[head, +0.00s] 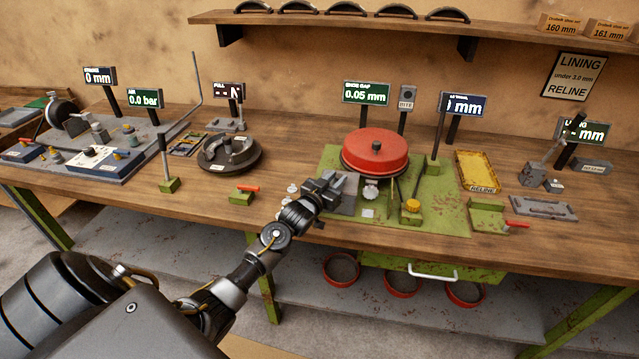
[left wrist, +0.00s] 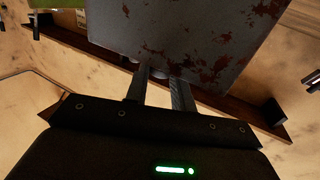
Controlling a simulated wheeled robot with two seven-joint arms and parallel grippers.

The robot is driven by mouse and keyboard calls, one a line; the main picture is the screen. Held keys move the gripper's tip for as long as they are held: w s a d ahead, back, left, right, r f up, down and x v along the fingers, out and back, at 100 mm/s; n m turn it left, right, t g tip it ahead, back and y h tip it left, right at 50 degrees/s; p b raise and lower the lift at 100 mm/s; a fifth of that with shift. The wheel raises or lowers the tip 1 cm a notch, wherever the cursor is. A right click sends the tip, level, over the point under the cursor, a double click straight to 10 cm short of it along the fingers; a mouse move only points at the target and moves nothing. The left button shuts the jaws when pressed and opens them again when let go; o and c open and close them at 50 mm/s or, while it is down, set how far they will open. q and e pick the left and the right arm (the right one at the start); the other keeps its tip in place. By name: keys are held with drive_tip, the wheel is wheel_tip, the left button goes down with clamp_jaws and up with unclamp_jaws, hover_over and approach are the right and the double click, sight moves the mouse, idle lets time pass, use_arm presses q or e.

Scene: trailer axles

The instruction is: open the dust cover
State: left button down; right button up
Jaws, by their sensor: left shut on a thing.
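A grey, rust-flecked plate, which looks like the dust cover (left wrist: 185,35), fills the top of the left wrist view. In the head view the same cover (head: 348,199) shows partly behind my left gripper (head: 333,184), at the left front of the green fixture (head: 440,218). The gripper also shows in the left wrist view (left wrist: 160,80). Its fingers are shut on a small rounded part at the near edge of the cover. The fingers hide most of that part. I cannot tell how far the cover is tilted. My right gripper is not in view.
A red drum (head: 375,153) stands on the fixture, right of and behind my gripper. A yellow-topped knob (head: 412,205) and a yellow tray (head: 477,171) are farther right. A dark round hub (head: 230,155) is to the left.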

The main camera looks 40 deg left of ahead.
use_arm(q)
drive_tip(key=shift+a, duration=0.15)
drive_tip(key=shift+s+a, duration=0.1)
drive_tip(key=c, duration=1.5)
unclamp_jaws()
drive_tip(key=shift+o, duration=1.7)
drive_tip(key=shift+s, duration=0.1)
drive_tip(key=shift+s+f, duration=0.1)
drive_tip(key=shift+s, duration=0.15)
drive_tip(key=s+b, duration=0.2)
drive_tip(key=s, duration=0.8)
drive_tip(key=shift+b, duration=0.3)
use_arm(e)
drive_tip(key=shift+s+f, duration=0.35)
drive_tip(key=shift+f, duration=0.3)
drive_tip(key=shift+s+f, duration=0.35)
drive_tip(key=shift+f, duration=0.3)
use_arm(q)
drive_tip(key=shift+s, duration=0.1)
